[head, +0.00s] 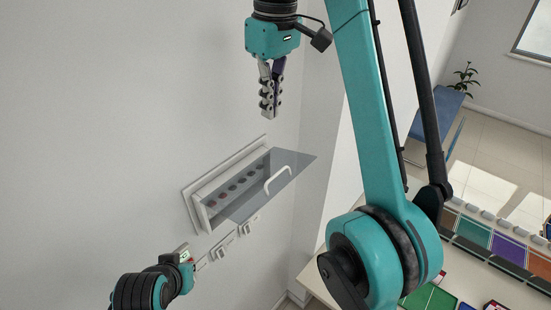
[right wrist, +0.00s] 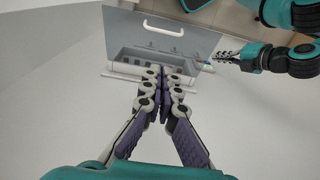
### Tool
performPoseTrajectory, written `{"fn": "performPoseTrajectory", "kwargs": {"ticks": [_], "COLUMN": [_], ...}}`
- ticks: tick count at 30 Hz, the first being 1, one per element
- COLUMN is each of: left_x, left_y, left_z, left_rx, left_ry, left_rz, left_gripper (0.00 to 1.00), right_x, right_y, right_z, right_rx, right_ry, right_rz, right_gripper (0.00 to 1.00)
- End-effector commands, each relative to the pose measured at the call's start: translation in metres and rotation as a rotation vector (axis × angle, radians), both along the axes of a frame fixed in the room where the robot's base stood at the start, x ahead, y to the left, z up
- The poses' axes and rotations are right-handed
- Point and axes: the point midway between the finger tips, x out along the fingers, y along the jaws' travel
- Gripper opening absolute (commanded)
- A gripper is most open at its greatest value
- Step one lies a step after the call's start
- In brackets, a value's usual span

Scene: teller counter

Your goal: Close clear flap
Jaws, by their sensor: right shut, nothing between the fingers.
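The clear flap (head: 247,200) is a smoky see-through panel with a white handle (head: 277,180). It stands open, sticking out from a white wall-mounted box (head: 204,216) with a row of dark round spots inside. In the right wrist view the flap (right wrist: 122,28) and its handle (right wrist: 163,27) lie beyond my fingertips. My right gripper (head: 268,114) is shut and empty, pointing down above the box, apart from the flap; its fingers also show in the right wrist view (right wrist: 164,72). My left gripper (head: 202,262) is below the box, small and partly hidden; its jaw state is unclear.
Small white switch-like fittings (head: 223,250) are on the wall under the box. A counter at the lower right holds coloured trays (head: 473,232) and a green mat (head: 428,297). A blue bench (head: 436,116) and a plant stand farther back. My right arm crosses the middle right.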

Motion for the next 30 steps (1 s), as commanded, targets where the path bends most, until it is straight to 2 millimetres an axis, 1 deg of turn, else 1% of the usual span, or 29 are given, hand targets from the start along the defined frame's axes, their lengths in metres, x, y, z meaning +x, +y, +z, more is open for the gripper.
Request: {"fn": "performPoseTrajectory", "kwargs": {"ticks": [1,4,8,17,21,24,30], "left_x": [0.000,0.000,0.000,0.000,0.000,0.000,0.000], "left_y": [0.000,0.000,0.000,0.000,0.000,0.000,0.000], "left_z": [-0.008,-0.021,-0.033,-0.038,-0.037,-0.035,-0.035], "left_rx": [0.000,0.000,0.000,0.000,0.000,0.000,0.000], "left_ry": [0.000,0.000,0.000,0.000,0.000,0.000,0.000], "left_rz": [0.000,0.000,0.000,0.000,0.000,0.000,0.000], "left_gripper": [0.00,0.00,0.00,0.00,0.00,0.00,0.00], "right_x": [0.001,0.001,0.002,0.004,-0.004,-0.007,-0.010], "right_y": [0.000,0.001,0.002,0.004,-0.003,-0.007,-0.009], "right_z": [-0.009,-0.026,-0.050,-0.101,-0.116,-0.124,-0.131], "right_rx": [0.000,0.000,0.000,0.001,0.001,0.001,0.001], "right_ry": [0.000,-0.001,-0.001,-0.002,-0.002,-0.002,-0.002], "right_rz": [0.000,-0.001,-0.001,-0.002,-0.003,-0.003,-0.002], "right_gripper": [0.00,0.00,0.00,0.00,0.00,0.00,0.00]}}
